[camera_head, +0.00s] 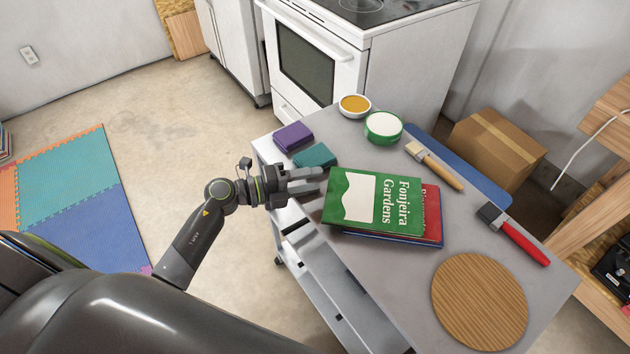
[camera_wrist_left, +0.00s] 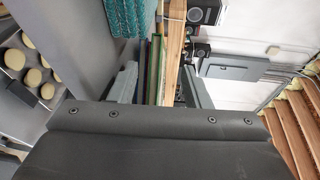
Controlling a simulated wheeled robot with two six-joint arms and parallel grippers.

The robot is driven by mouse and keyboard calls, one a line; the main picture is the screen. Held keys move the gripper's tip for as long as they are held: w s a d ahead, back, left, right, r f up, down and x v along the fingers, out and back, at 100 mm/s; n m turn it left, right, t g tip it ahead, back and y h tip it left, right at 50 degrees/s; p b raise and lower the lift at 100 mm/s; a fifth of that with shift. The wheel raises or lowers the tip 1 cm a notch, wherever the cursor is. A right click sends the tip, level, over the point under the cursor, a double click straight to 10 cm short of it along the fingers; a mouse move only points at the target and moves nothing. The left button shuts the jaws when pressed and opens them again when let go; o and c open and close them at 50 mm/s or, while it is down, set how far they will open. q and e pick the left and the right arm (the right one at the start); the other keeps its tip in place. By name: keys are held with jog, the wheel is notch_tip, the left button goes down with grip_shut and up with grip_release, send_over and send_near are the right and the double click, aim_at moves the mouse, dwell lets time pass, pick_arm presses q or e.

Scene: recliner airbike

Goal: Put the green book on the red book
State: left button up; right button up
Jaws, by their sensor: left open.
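The green book (camera_head: 363,200), titled "Fonjeira Gardens", lies flat over the red book (camera_head: 432,216) on the grey table. The red book shows only along its right and lower edges, and the rest is hidden beneath the green one. My left gripper (camera_head: 320,181) is open at the left edge of the green book. In the left wrist view, the green book's edge (camera_wrist_left: 155,72) shows between the two spread fingers (camera_wrist_left: 160,88); I cannot tell whether either finger touches it. My right gripper is in neither view.
Purple (camera_head: 293,137) and teal (camera_head: 314,156) blocks sit beyond my left gripper.

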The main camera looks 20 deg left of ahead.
pick_arm(q)
jog(key=shift+s+a+r, duration=0.1)
jog(key=shift+a, duration=0.5)
jog(key=shift+s+a+r, duration=0.1)
jog(key=shift+a, duration=0.65)
jog(key=o, duration=0.6)
jog(key=shift+s, duration=0.1)
jog(key=shift+c, duration=0.2)
jog(key=shift+f, duration=0.15)
